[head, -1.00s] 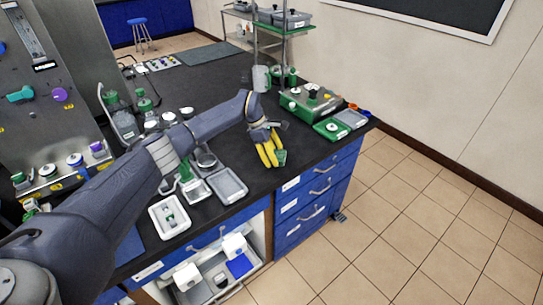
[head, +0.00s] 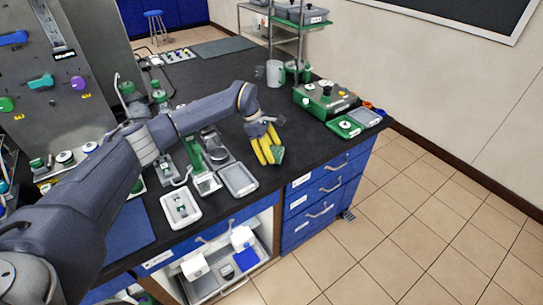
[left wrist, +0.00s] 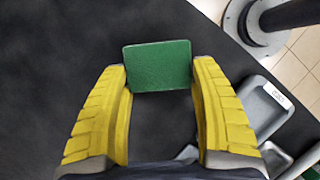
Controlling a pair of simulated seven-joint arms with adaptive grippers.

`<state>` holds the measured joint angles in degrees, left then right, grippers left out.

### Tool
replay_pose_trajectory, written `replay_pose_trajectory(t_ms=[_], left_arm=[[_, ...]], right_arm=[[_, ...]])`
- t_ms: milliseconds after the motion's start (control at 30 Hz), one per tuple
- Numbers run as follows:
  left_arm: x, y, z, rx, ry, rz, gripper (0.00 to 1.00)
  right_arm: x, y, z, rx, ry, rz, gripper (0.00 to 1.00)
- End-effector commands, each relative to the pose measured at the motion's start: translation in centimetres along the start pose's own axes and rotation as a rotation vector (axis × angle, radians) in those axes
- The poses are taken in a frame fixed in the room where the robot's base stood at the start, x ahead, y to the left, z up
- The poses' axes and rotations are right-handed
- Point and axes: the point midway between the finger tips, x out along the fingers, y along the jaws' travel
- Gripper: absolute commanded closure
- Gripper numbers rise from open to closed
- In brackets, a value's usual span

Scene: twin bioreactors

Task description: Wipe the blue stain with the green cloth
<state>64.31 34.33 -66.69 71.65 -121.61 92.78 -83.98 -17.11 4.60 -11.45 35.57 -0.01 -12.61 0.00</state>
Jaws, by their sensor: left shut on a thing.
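The green cloth (head: 279,155) is a small flat rectangular piece at the fingertips of my left gripper (head: 270,157). In the left wrist view the cloth (left wrist: 158,66) spans the gap between the yellow fingertips of the left gripper (left wrist: 162,78), which are shut on it. The gripper points down over the black bench top, near its front edge and right of the grey trays. I cannot tell whether the cloth touches the bench. I make out no blue stain in either view. My right gripper is not in view.
A grey tray (head: 238,180) and a white tray (head: 180,208) lie left of the gripper. A green-topped device (head: 322,102) and a green tray (head: 344,127) stand to the right. A beaker (head: 274,73) stands behind. Dark bench top (head: 300,145) around the gripper is clear.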

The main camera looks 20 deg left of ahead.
Motion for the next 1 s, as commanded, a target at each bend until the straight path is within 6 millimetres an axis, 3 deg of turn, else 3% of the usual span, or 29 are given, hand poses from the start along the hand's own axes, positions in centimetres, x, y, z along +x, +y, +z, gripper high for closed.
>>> replay_pose_trajectory(t_ms=[533, 1000], left_arm=[[-4.6, -0.2, 1.3, -0.007, 0.001, 0.002, 0.59], [-5.1, -0.2, 1.4, -0.008, 0.001, 0.001, 0.59]], right_arm=[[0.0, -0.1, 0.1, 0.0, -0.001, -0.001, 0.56], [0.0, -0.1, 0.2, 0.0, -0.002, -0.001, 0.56]])
